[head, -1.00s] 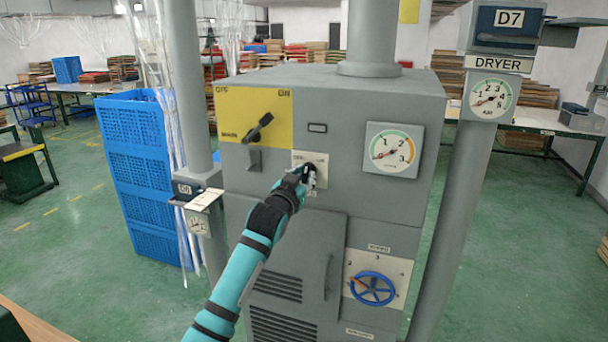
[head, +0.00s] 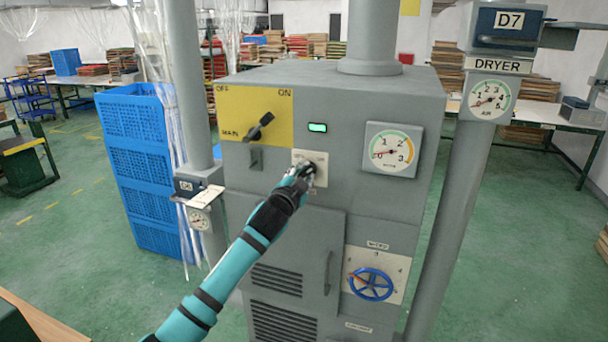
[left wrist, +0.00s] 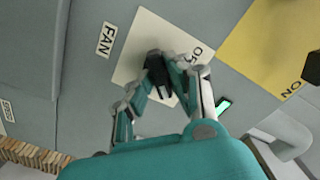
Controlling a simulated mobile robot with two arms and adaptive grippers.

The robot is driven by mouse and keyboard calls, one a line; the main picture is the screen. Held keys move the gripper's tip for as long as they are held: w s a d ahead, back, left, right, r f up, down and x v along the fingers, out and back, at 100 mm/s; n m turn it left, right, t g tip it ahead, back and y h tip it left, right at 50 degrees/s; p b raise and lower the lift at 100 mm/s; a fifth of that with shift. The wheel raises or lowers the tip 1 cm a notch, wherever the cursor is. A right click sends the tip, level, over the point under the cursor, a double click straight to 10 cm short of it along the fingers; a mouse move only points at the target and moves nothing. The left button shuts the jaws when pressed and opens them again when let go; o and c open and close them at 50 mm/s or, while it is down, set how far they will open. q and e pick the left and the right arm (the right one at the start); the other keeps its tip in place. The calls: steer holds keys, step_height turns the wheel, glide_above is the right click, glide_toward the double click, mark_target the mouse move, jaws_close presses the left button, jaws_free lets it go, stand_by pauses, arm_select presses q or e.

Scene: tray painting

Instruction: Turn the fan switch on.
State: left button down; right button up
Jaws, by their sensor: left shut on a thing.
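The fan switch is a small black knob (left wrist: 156,62) on a cream plate (left wrist: 136,72), with a FAN label (left wrist: 107,39) beside it in the left wrist view. In the head view the plate (head: 299,156) is on the front of the grey machine, and the knob is mostly hidden by my gripper. My left gripper (head: 309,169) is at the plate. In the left wrist view its two fingers (left wrist: 164,78) are closed in around the knob. My right gripper is not in view.
The grey machine (head: 385,220) has a yellow main switch panel (head: 228,108) with a black lever, a lit green lamp (head: 317,128), a gauge (head: 391,150) and a blue handwheel (head: 371,284). Pipes stand at both sides. Blue crates (head: 140,170) are at the left.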

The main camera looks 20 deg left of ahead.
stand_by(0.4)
arm_select(q)
steer(key=c, duration=1.3)
jaws_free()
steer(key=s, duration=1.2)
steer(key=shift+a, duration=0.2)
steer(key=shift+f, duration=0.1)
